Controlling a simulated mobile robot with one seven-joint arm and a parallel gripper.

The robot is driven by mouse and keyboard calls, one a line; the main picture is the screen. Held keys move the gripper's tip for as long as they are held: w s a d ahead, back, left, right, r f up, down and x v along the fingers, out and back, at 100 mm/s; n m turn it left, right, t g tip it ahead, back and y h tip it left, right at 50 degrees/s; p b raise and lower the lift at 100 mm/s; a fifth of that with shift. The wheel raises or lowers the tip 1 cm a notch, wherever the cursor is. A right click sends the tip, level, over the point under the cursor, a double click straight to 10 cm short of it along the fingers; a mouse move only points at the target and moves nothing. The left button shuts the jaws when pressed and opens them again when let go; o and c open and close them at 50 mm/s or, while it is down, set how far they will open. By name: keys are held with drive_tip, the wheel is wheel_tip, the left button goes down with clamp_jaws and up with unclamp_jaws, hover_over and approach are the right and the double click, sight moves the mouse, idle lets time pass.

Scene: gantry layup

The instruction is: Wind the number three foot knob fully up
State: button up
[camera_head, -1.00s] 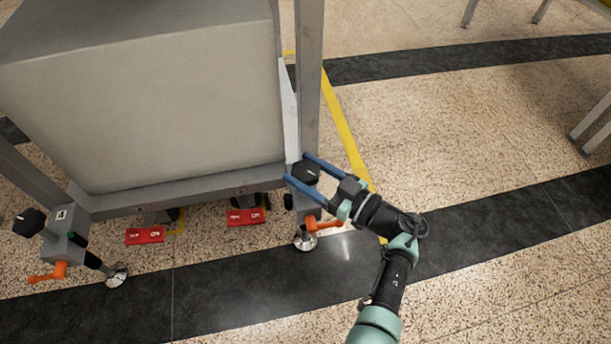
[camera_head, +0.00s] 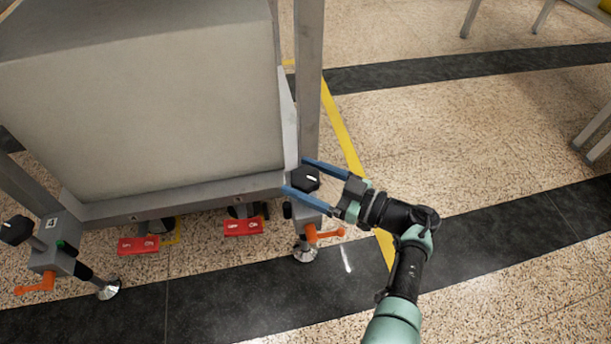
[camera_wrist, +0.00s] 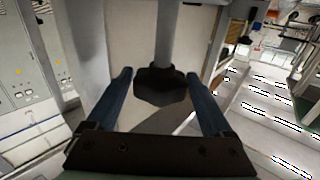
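A black foot knob (camera_head: 305,178) with a white mark on top sits at the near right corner of the frame, above a foot with an orange lever (camera_head: 324,234) and a round metal pad (camera_head: 305,250). Its number label is not visible. My gripper (camera_head: 295,175) is open, with one blue finger on each side of the knob. In the wrist view the knob (camera_wrist: 161,85) lies between the spread fingers (camera_wrist: 160,88), with gaps on both sides.
Another black knob (camera_head: 16,230) with an orange lever (camera_head: 35,284) stands at the left corner. Two red pedals (camera_head: 243,226) (camera_head: 139,245) sit under the frame's lower beam (camera_head: 185,198).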

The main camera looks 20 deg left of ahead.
drive_tip(key=shift+o, duration=0.6)
drive_tip(key=shift+d+r, duration=0.1)
drive_tip(key=shift+d, duration=0.15)
drive_tip(key=s+d, duration=0.1)
drive_tip(key=d, duration=1.1)
drive_tip(key=shift+s+d, duration=0.2)
